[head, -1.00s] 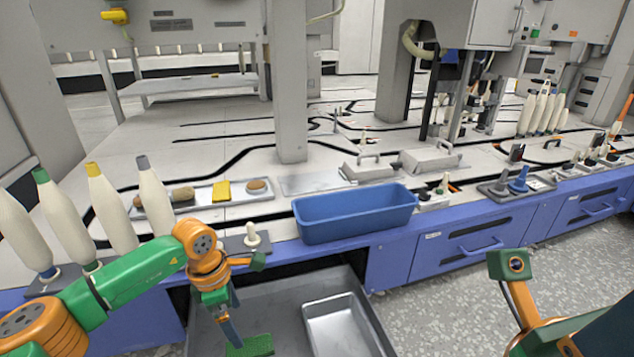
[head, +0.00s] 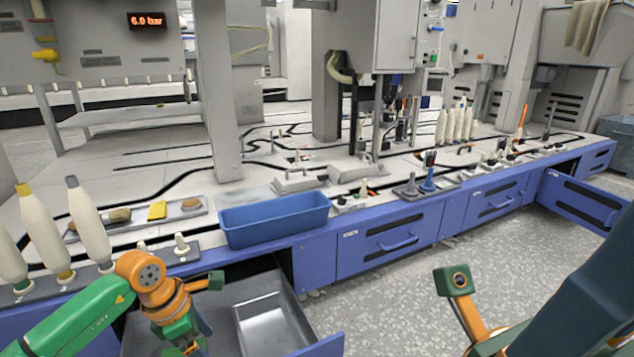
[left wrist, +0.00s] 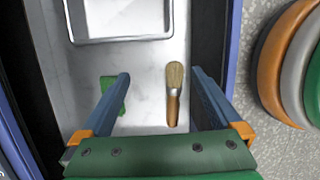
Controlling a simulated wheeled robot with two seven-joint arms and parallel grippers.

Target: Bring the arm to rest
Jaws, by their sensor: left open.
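My left arm comes in from the lower left in the head view, with the gripper pointing down over an open grey drawer (head: 228,301). In the left wrist view the left gripper (left wrist: 160,76) is open, its blue fingers wide apart and nothing held. A brush (left wrist: 173,95) with a wooden handle lies on the drawer floor below, between the fingers in the picture. A green pad (left wrist: 106,96) lies there too, partly hidden by the left-hand finger. Part of my right arm shows at the lower right of the head view; its gripper is out of view.
A metal tray (head: 266,325) sits in the drawer. A blue bin (head: 275,219) stands on the counter edge above, beside a small tray with several items. Several yarn bobbins (head: 88,222) stand at left. Another drawer (head: 585,203) is open at far right. The floor between is clear.

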